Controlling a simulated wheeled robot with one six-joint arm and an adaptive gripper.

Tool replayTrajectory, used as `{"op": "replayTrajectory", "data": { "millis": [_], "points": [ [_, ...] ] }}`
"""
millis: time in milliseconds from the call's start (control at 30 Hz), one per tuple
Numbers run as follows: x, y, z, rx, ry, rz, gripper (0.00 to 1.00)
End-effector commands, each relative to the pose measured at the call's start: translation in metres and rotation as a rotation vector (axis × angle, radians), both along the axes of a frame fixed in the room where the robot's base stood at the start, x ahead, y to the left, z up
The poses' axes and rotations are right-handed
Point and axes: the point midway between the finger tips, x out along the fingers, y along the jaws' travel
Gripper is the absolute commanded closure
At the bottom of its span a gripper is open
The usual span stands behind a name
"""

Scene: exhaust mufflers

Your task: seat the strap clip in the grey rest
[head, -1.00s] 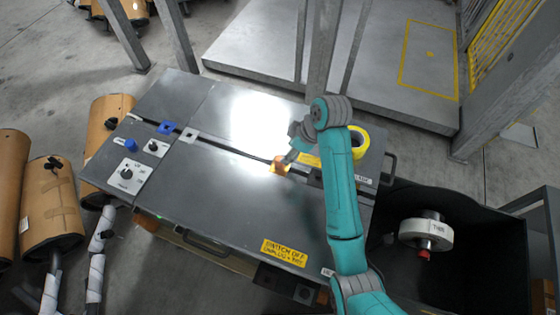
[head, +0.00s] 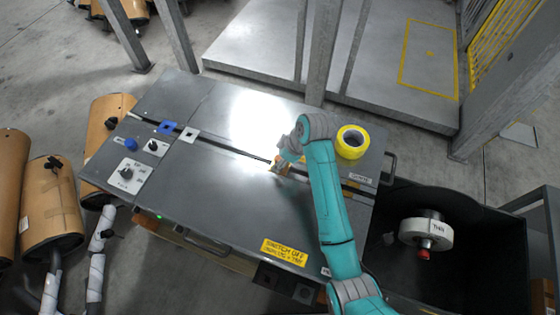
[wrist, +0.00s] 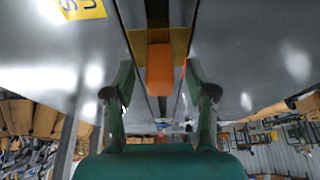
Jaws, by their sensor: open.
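The strap clip looks to be the orange block on a tan plate (wrist: 159,68), lying over the dark slot along the bench top. In the head view the clip (head: 283,170) is partly hidden by my gripper (head: 281,162). In the wrist view my gripper (wrist: 159,78) is open, with one finger on each side of the orange block and a visible gap on both sides. The grey rest (head: 189,134), a pale grey square with a dark centre, sits on the slot farther left and looks empty. A blue square rest (head: 167,127) is just left of it.
A yellow tape roll (head: 352,142) stands right of my arm on the steel bench (head: 220,200). Knobs (head: 129,172) are at the bench's left end. A black bin (head: 460,260) with a white wheel-like part (head: 426,233) is at the right. The bench between clip and grey rest is clear.

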Motion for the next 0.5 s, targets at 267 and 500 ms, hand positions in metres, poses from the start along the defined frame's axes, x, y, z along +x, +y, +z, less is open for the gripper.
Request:
{"op": "replayTrajectory", "data": {
  "millis": [267, 500],
  "points": [
    [0.0009, 0.0023, -0.0068, -0.001, 0.0, 0.0, 0.44],
    [0.0009, 0.0022, -0.0066, -0.001, 0.0, 0.0, 0.59]
  ]
}}
